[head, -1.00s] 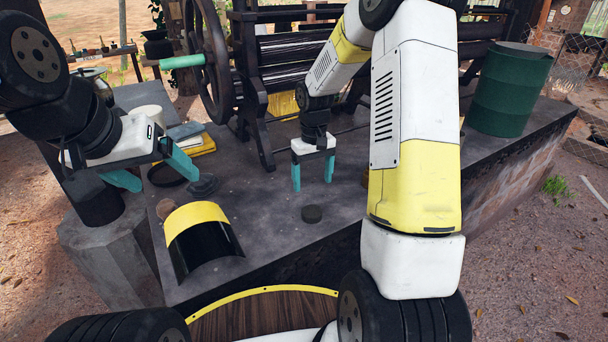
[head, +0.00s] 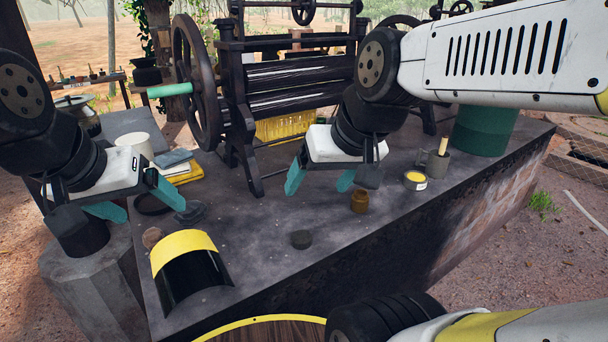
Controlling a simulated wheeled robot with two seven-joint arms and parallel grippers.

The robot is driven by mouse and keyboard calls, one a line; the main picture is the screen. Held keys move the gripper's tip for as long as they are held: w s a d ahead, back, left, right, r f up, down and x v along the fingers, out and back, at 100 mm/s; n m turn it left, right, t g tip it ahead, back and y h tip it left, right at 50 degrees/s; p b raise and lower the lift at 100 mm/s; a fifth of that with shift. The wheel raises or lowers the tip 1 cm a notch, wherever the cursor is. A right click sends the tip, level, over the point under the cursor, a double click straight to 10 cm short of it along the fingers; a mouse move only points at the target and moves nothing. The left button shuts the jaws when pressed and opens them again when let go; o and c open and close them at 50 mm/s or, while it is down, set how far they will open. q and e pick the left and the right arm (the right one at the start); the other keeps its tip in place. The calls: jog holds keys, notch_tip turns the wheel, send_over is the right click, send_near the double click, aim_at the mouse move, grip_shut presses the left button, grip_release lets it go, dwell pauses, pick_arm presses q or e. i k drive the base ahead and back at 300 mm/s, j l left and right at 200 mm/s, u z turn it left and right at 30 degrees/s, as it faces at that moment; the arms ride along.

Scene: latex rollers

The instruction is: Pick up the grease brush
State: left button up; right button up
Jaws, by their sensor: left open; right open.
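A light wooden handle, apparently the grease brush (head: 443,146), stands up out of a grey mug (head: 434,163) at the right of the bench; its lower end is hidden inside the mug. My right gripper (head: 320,183) is open and empty above the middle of the bench, to the left of the mug and apart from it. My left gripper (head: 138,202) is open and empty at the left end of the bench, far from the brush.
An open yellow tin (head: 415,180) and a small brown jar (head: 360,201) stand between my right gripper and the mug. A green drum (head: 485,131) is behind the mug. The roller machine (head: 300,85) stands at the back.

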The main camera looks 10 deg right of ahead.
aim_at(445, 138)
jog(key=i+l+z, duration=0.1)
jog(key=l+z, duration=0.35)
jog(key=i+l+z, duration=0.1)
jog(key=z, duration=0.35)
jog(key=i+l+z, duration=0.2)
jog(key=z, duration=0.25)
jog(key=l, duration=0.1)
